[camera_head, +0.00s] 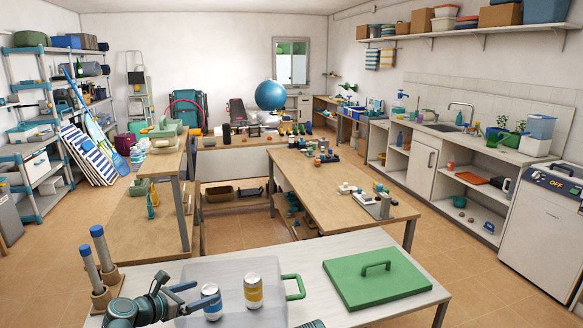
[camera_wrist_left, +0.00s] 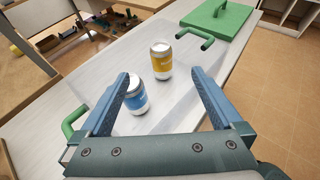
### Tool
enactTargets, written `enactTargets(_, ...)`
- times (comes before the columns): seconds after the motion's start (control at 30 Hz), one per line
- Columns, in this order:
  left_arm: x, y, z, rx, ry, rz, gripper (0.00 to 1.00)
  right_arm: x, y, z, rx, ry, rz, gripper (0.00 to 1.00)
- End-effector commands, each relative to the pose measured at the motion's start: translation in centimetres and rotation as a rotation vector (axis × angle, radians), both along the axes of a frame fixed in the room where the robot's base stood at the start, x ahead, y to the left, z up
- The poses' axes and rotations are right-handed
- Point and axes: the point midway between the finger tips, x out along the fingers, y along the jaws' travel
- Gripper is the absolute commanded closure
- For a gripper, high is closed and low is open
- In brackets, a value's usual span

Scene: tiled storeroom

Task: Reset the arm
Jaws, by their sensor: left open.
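My left gripper (camera_head: 205,291) comes in at the bottom left of the head view, and its open fingers also show in the left wrist view (camera_wrist_left: 160,76). A blue and white can (camera_head: 212,304) stands right by its fingertips; in the wrist view this can (camera_wrist_left: 136,96) appears close to the left finger, and I cannot tell whether they touch. A yellow can (camera_head: 253,290) stands to its right, apart from the fingers (camera_wrist_left: 161,62). Both cans are in a clear box (camera_head: 228,268) with green handles (camera_head: 295,287).
A green lid (camera_head: 377,281) with a handle lies on the white table (camera_head: 330,246), right of the box. Two blue-topped posts in brown stands (camera_head: 90,265) are at the table's left end. A wooden table (camera_head: 318,187) stands beyond.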

Motion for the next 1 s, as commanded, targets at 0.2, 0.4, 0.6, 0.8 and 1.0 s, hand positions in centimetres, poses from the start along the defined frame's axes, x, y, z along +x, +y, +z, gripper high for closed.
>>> enactTargets(0.2,-0.4,-1.1,-0.9,0.093,-0.012,-0.063,0.0,0.0,0.0,0.0,0.0,0.0,0.0,0.5)
enactTargets(0.4,-1.2,-2.6,-2.2,0.236,-0.033,-0.168,0.0,0.0,0.0,0.0,0.0,0.0,0.0,0.5)
enactTargets(0.6,-2.6,-4.7,-4.3,0.446,-0.069,-0.339,0.0,0.0,0.0,0.0,0.0,0.0,0.0,0.5)
enactTargets(0.8,-4.9,-7.1,-7.0,0.735,-0.13,-0.618,0.0,0.0,0.0,0.0,0.0,0.0,0.0,0.5)
enactTargets(1.0,-8.9,-9.2,-10.7,1.128,-0.245,-1.118,0.0,0.0,0.0,0.0,0.0,0.0,0.0,0.5)
